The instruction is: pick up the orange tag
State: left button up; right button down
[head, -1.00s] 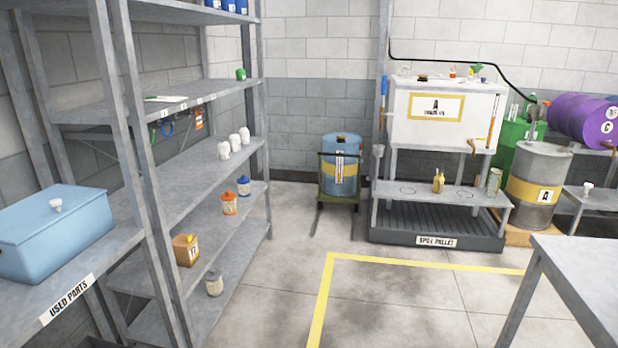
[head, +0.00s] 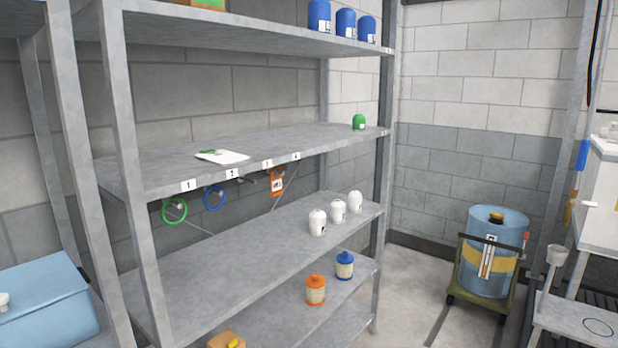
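An orange tag (head: 277,182) hangs from a hook under the front edge of the upper-middle shelf (head: 330,141), below the number labels. It has some pale and dark marking on it, too small to read. To its left, a blue ring (head: 215,198) and a green ring (head: 174,210) hang under the same shelf edge. Neither of my grippers shows in the head view.
White bottles (head: 338,211) stand on the shelf below the tag. An orange jar (head: 316,290) and a blue-lidded jar (head: 345,265) are lower. A blue drum (head: 494,250) on a cart stands right. A blue bin (head: 45,305) is lower left.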

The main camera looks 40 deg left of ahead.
aim_at(276, 183)
jog(key=i+l+u, duration=0.15)
jog(key=i+u, duration=0.35)
jog(key=i+l+u, duration=0.45)
jog(key=i, duration=0.15)
jog(key=i+l+u, duration=0.5)
